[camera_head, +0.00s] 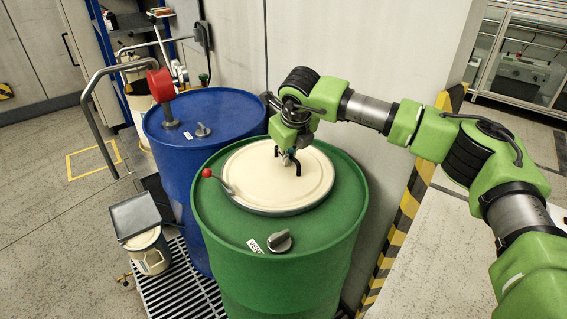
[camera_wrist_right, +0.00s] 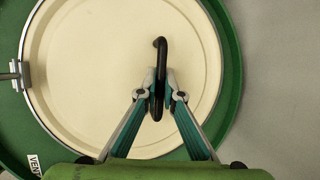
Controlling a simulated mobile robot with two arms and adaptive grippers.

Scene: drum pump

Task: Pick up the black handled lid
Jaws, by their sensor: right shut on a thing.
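The lid (camera_head: 262,186) is a cream disc with a black handle (camera_head: 297,163) on its top. It lies on top of the green drum (camera_head: 290,270), inside the rim. My right gripper (camera_head: 287,158) is over the lid, shut on the black handle. In the right wrist view the handle (camera_wrist_right: 160,60) runs between the two fingertips of my right gripper (camera_wrist_right: 160,92), with the cream lid (camera_wrist_right: 90,70) below. The lid looks level in the drum top. My left gripper is not in view.
A lever with a red knob (camera_head: 207,173) and a grey vent cap (camera_head: 279,241) are on the green drum's top. A blue drum (camera_head: 215,115) with a red pump part (camera_head: 161,86) stands behind left. A small container (camera_head: 149,251) stands left. A wall is behind.

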